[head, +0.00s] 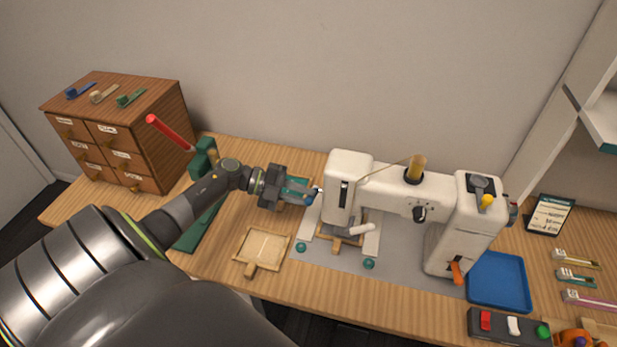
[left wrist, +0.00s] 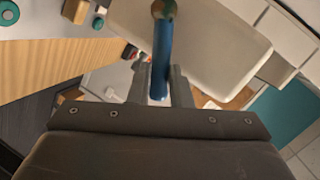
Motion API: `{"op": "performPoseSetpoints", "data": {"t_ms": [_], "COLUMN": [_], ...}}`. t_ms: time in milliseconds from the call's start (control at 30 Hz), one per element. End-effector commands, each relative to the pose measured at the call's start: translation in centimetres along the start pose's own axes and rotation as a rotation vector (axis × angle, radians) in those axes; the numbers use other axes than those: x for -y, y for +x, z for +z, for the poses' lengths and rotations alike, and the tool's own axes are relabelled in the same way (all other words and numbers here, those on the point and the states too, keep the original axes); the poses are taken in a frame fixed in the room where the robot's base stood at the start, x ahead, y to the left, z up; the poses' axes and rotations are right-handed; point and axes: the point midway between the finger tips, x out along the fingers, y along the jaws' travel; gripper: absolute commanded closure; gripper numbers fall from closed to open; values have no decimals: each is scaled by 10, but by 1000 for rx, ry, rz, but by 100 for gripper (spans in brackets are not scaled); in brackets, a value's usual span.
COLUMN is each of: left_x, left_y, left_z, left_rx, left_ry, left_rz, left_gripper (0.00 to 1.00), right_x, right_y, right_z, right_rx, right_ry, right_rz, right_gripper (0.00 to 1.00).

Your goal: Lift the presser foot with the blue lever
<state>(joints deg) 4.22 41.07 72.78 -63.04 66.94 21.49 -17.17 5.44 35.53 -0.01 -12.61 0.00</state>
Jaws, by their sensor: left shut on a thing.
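The white sewing machine (head: 395,195) stands on a grey mat on the table. The blue lever (head: 312,196) sticks out from the left side of the machine's head. My left gripper (head: 307,194) is shut on this lever. In the left wrist view the blue lever (left wrist: 162,55) runs between the two fingers of the left gripper (left wrist: 160,80), with its far end at the white machine body. The presser foot under the head is too small and too covered to make out. My right gripper is not in view.
A wooden frame (head: 262,248) lies in front of my left arm. A green press with a red handle (head: 170,132) and a drawer cabinet (head: 122,135) stand at the left. A blue tray (head: 499,281) and a switch box (head: 508,327) are at the right.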

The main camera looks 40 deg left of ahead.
Motion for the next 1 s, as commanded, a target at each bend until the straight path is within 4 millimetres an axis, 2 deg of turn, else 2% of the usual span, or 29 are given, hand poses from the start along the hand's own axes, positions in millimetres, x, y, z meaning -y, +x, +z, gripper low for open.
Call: {"op": "performPoseSetpoints", "data": {"t_ms": [233,867,900,1000], "left_x": [8,10,10,10], "left_y": [-2,-2,-2,-2], "left_z": [1,2,2,2], "left_rx": [-25,-33,-33,-33], "left_ry": [-102,-147,-147,-146], "left_rz": [29,40,40,40], "left_gripper": [100,100,78,65], "right_x": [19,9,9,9], "right_y": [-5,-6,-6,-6], "right_z": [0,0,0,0], "right_rx": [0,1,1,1], "right_ry": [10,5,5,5], "right_rz": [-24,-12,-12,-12], "right_gripper": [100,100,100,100]}}
